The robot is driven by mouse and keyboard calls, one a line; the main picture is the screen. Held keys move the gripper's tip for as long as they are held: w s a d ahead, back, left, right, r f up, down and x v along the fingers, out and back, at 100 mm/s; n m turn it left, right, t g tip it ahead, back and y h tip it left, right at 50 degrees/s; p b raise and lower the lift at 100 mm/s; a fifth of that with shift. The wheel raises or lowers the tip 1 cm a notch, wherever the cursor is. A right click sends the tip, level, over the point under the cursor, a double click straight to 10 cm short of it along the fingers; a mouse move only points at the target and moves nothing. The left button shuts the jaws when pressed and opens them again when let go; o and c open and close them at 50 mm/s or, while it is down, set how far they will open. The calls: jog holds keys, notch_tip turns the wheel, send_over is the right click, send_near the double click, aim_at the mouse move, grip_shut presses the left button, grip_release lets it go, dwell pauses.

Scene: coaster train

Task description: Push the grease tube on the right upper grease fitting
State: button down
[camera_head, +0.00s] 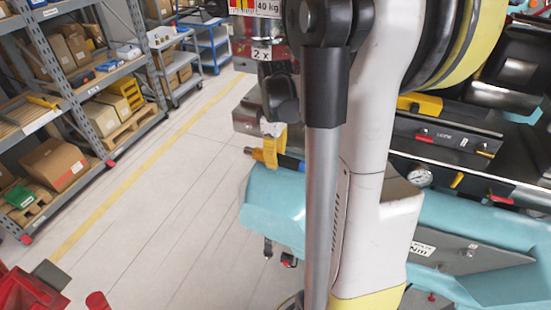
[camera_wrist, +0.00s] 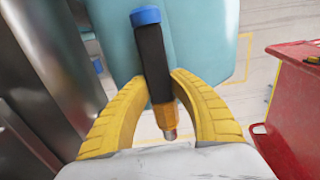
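The grease tube (camera_wrist: 152,62) is a dark cylinder with a blue end, an orange collar and a copper-coloured tip. My gripper (camera_wrist: 161,84) has its two yellow fingers closed on the tube's dark body in the wrist view. The blue end points up and the tip points down in that picture. In the head view my gripper (camera_head: 282,146) is partly behind my arm, and the tube's orange collar (camera_head: 270,153) sticks out to the left. The tube is above the edge of a light-blue body. I cannot make out the right upper grease fitting in either view.
The light-blue train body (camera_head: 272,197) lies below and right of my gripper, with a dark panel (camera_head: 450,140) and a gauge (camera_head: 419,177) behind my arm. Shelves (camera_head: 75,95) stand at left. A red cabinet (camera_wrist: 295,105) is at right. The floor between is clear.

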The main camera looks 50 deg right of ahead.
dwell(0.4)
jog(key=shift+w+r, duration=0.1)
jog(key=shift+r, duration=0.45)
notch_tip(320, 180, up, 3)
jog(key=shift+f+b, duration=0.15)
jog(key=shift+b, duration=0.3)
jog(key=s+d+r+b, duration=0.2)
jog(key=s+d+r, duration=0.3)
jog(key=d, duration=0.5)
notch_tip(320, 180, up, 2)
jog(key=shift+s+r, duration=0.1)
jog(key=shift+s, duration=0.3)
